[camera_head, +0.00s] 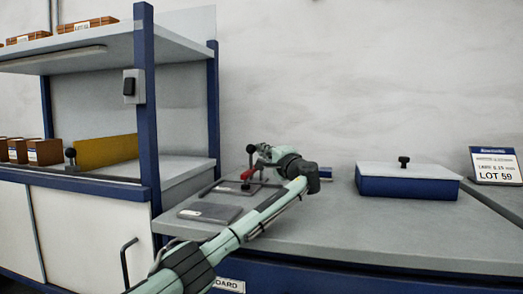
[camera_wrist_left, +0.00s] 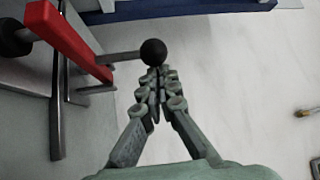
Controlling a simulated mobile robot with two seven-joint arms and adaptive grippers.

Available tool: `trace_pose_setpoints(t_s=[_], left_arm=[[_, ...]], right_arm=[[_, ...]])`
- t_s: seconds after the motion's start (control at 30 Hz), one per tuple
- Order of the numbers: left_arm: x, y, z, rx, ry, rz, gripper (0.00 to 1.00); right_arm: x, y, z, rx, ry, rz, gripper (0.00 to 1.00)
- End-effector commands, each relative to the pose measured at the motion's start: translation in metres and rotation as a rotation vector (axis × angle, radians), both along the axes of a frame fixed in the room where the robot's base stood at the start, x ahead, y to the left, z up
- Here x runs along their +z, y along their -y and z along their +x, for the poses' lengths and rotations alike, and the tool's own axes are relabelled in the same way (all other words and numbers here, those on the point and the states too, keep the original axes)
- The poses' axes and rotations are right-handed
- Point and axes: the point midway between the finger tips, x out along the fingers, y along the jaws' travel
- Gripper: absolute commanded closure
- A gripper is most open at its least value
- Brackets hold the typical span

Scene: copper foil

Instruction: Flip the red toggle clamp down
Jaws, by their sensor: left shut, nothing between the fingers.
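The red toggle clamp (camera_head: 248,174) sits on a dark frame on the grey worktop in the head view. A dark ball knob (camera_head: 251,149) stands upright at it. In the left wrist view the red clamp bar (camera_wrist_left: 68,38) runs down at upper left, and a thin rod ends in a black ball (camera_wrist_left: 153,52). My left gripper (camera_head: 262,149) reaches over the clamp from the right. In the left wrist view its fingers (camera_wrist_left: 156,76) are shut and empty, their tips right at the black ball. I cannot tell whether they touch. My right gripper is out of view.
A dark flat plate (camera_head: 209,213) lies in front of the clamp. A blue box with a white lid (camera_head: 408,183) stands to the right, beside a LOT 59 sign (camera_head: 496,166). A blue shelf post (camera_head: 149,110) rises at left. The front right worktop is clear.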

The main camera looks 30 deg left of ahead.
Motion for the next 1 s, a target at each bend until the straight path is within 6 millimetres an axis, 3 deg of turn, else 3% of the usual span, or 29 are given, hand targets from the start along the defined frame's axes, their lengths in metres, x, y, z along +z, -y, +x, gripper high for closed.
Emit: trace_pose_setpoints(t_s=[0.2,0.4,1.0], left_arm=[[-0.008,0.033,-0.019,-0.001,-0.001,-0.001,1.00],[-0.010,0.053,-0.032,0.001,0.000,-0.002,1.00],[-0.011,0.057,-0.035,0.001,0.000,-0.001,1.00]], right_arm=[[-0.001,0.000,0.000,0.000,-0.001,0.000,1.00],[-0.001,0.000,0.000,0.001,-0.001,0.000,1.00],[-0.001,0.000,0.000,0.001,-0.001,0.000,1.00]])
